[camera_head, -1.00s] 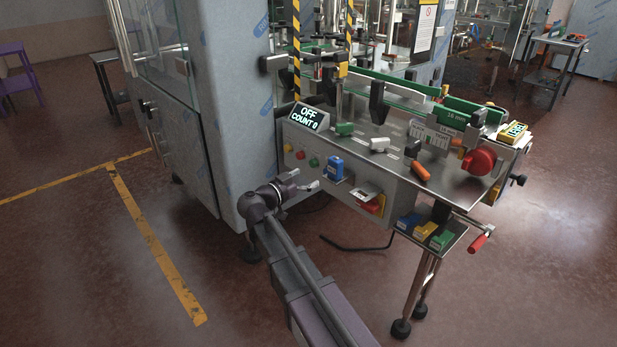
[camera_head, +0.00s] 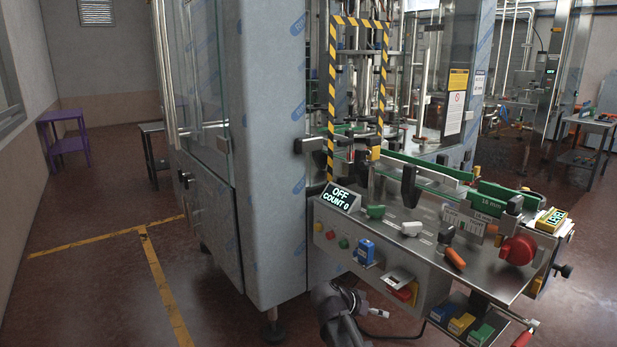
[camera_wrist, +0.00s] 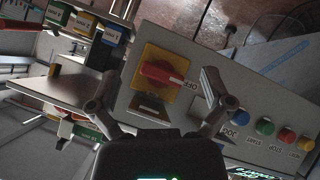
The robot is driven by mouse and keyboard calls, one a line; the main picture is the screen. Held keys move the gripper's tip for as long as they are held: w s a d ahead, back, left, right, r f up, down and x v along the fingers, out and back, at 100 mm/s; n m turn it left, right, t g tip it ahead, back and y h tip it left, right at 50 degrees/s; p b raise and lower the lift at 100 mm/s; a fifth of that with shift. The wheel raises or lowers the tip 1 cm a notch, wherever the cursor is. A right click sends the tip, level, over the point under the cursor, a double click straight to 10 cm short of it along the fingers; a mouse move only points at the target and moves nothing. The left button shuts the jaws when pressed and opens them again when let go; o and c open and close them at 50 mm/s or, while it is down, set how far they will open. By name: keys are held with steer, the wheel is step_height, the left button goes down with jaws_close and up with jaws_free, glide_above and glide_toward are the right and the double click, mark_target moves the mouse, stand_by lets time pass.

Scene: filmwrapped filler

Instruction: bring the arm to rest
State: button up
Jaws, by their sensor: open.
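My arm shows at the bottom of the head view, in front of the machine's control panel (camera_head: 385,268). My gripper (camera_head: 376,313) is at its end, low and close to the panel's lower edge, small and dark in this view. In the wrist view my gripper (camera_wrist: 158,76) has its two fingers spread wide with nothing held between them. Beyond the fingers is a red rotary switch (camera_wrist: 162,73) on a yellow plate, with OFF lettered beside it. Whether a finger touches the panel cannot be told.
A display (camera_head: 341,197) reads OFF, COUNT 0. The conveyor deck (camera_head: 415,228) carries handles and a red knob (camera_head: 518,250). A small shelf (camera_head: 455,335) with coloured blocks juts out below the panel. The grey cabinet (camera_head: 265,150) stands left. Floor (camera_head: 90,290) at left is open.

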steer(key=s+f+n+g+y, duration=0.4)
steer(key=s+f+n+y, duration=0.3)
steer(key=s+y, duration=0.5)
step_height(320, 180, up, 18)
steer(key=s+h+p, duration=0.1)
steer(key=h+p, duration=0.1)
steer(key=p, duration=1.6)
steer(key=shift+s+a+r+p, duration=0.2)
steer(key=shift+a+r+p, duration=0.05)
steer(key=shift+a+p, duration=0.15)
